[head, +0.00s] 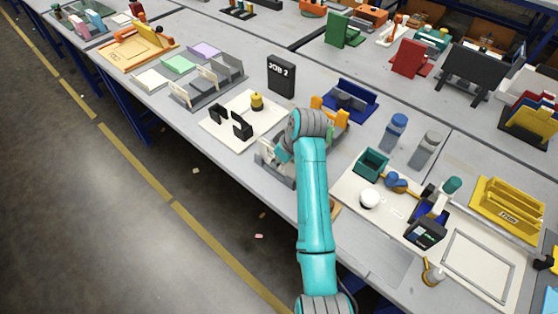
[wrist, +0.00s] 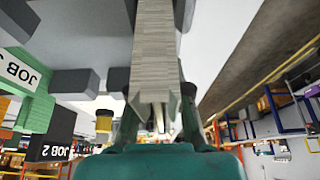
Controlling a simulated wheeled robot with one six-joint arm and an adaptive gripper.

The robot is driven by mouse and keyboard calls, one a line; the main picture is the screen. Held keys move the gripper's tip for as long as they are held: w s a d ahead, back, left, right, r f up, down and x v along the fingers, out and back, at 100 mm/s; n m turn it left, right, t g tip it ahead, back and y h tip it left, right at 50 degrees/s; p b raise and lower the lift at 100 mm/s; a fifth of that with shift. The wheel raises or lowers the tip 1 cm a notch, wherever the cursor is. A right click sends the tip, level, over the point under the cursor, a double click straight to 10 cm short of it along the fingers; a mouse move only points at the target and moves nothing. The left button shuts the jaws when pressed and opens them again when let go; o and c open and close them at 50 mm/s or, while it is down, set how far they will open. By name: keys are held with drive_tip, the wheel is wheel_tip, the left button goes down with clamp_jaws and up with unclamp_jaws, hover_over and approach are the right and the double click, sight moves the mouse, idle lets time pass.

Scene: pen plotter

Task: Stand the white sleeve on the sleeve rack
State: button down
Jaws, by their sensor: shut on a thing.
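My gripper (wrist: 158,118) shows at the bottom of the wrist view, its two dark teal fingers on either side of a long pale, finely lined piece that I take for the white sleeve (wrist: 155,55). The piece runs up out of the frame. In the head view my gripper (head: 284,152) is partly hidden by my arm. A low grey stand (head: 271,172) with pale upright parts sits beside it near the table's front edge; it may be the sleeve rack. I cannot tell whether the sleeve touches it.
A white board (head: 232,138) with black brackets and a yellow knob (head: 257,101) lies to the left. Behind it stands the black JOB 2 sign (head: 281,76). An orange and blue fixture (head: 350,98) is behind my arm. A cream board (head: 345,187) with several items is right.

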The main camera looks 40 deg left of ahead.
drive_tip(key=shift+f, duration=0.2)
drive_tip(key=shift+f, duration=0.15)
drive_tip(key=c, duration=1.1)
unclamp_jaws()
drive_tip(key=v, duration=1.2)
